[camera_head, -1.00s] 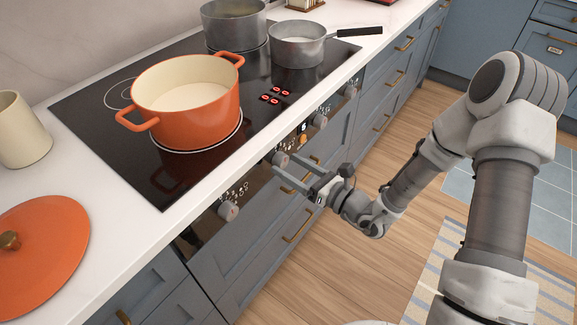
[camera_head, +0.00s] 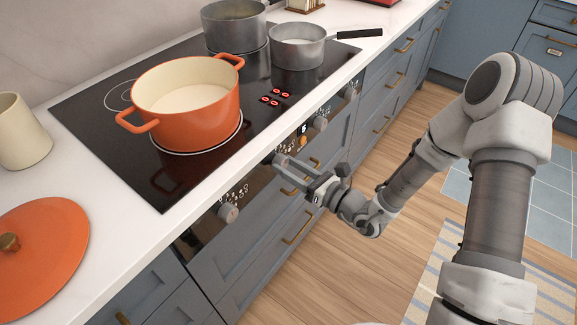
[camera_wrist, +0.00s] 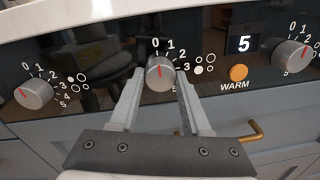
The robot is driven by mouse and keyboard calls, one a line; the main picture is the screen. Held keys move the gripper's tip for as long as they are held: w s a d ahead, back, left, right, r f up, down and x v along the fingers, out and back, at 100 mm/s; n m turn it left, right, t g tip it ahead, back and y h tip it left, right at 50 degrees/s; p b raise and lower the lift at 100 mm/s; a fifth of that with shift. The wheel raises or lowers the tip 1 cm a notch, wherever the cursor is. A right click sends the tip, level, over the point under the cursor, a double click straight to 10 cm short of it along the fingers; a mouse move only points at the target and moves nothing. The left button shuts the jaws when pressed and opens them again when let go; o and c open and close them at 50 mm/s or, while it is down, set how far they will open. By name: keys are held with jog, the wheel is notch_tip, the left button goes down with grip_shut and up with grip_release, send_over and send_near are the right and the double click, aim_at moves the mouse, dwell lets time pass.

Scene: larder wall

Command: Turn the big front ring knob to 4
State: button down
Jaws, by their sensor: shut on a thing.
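My gripper (camera_head: 287,168) reaches the oven's front panel from the right. In the wrist view its fingers (camera_wrist: 160,82) are shut on a round metal knob (camera_wrist: 160,73), one on each side. The knob's red mark points up, at about the 0 of its scale. Numbers 1, 2 and 3 run down its right side; the lower ones are hidden by the finger. A burner symbol (camera_wrist: 203,66) of several circles is printed to its right, with the lower left circle filled white. In the head view the knob (camera_head: 280,160) shows just beyond the fingertips.
Another knob (camera_wrist: 33,93) is to the left and one (camera_wrist: 290,54) to the right. An orange WARM button (camera_wrist: 238,73) sits under a display (camera_wrist: 244,44) reading 5. Above, an orange pot (camera_head: 205,113) and two grey pots stand on the black hob (camera_head: 178,180). Drawer handles stick out below.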

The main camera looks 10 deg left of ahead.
jog(key=shift+r+m+p, duration=0.1)
jog(key=shift+m+p, duration=0.2)
jog(key=m+p, duration=0.4)
jog(key=p, duration=0.1)
jog(key=shift+r, duration=0.2)
jog(key=m+p, duration=0.3)
jog(key=shift+m+p, duration=0.3)
jog(key=m+p, duration=0.2)
jog(key=m, duration=0.1)
jog(key=shift+g+p, duration=0.35)
jog(key=shift+g, duration=0.05)
jog(key=m+p, duration=0.2)
jog(key=m, duration=0.4)
jog(key=shift+f+p, duration=0.15)
jog(key=shift+p, duration=0.2)
jog(key=m, duration=0.5)
jog(key=shift+m+g+p, duration=0.3)
jog(key=shift+g+p, duration=0.1)
jog(key=shift+c, duration=1.8)
grip_release()
jog(key=shift+w, duration=0.1)
